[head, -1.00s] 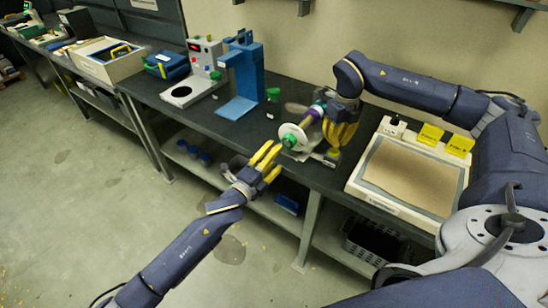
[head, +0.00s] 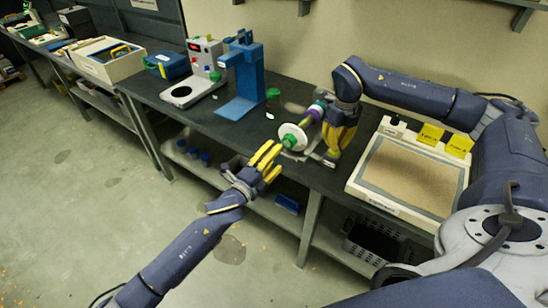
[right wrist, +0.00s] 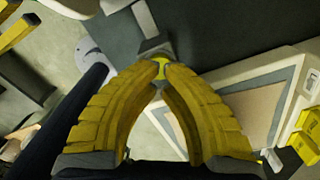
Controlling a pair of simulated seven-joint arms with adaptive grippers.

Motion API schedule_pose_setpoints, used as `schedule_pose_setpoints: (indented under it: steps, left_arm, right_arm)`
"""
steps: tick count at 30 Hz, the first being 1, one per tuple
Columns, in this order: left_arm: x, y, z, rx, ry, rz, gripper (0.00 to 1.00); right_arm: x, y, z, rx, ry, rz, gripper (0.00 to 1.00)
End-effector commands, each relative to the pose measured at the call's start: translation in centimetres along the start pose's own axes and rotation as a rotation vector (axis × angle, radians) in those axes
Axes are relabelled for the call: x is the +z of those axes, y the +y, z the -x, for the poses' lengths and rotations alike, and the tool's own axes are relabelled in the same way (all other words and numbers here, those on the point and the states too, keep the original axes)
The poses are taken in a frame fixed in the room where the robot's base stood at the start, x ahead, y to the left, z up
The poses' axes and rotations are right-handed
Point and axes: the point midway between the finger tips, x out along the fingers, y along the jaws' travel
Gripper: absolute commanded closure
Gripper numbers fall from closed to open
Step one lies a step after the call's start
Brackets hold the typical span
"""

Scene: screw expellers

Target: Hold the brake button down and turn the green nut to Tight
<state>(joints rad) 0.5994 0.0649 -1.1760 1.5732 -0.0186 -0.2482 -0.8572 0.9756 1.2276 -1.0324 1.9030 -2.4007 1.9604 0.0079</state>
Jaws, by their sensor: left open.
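The screw expeller stands at the bench's front edge, with a white disc (head: 299,131) and the green nut (head: 289,141) at its front end. A purple part (head: 316,111) sits behind the disc. My left gripper (head: 272,162) is open and empty, just left of and below the nut, apart from it. My right gripper (head: 333,153) points down beside the expeller. In the right wrist view its fingertips (right wrist: 160,80) come together at a small yellow-green button (right wrist: 160,67); whether it is pressed in, I cannot tell. Tight markings are not readable.
A tray with a brown surface (head: 366,196) and yellow blocks (head: 431,134) stands right of the expeller. A blue press stand (head: 240,106) and a green-capped jar (head: 273,95) are behind to the left. Open floor lies before the bench.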

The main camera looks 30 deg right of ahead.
Motion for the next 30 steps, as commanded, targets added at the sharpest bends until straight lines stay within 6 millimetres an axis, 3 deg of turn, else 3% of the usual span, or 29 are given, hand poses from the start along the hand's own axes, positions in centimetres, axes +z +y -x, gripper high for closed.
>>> schedule_pose_setpoints:
  steps: [30]
  left_arm:
    - [0.0,0.0,0.0,0.000,0.000,0.000,0.38]
  right_arm:
    - [0.0,0.0,-1.7,0.000,0.000,0.000,1.00]
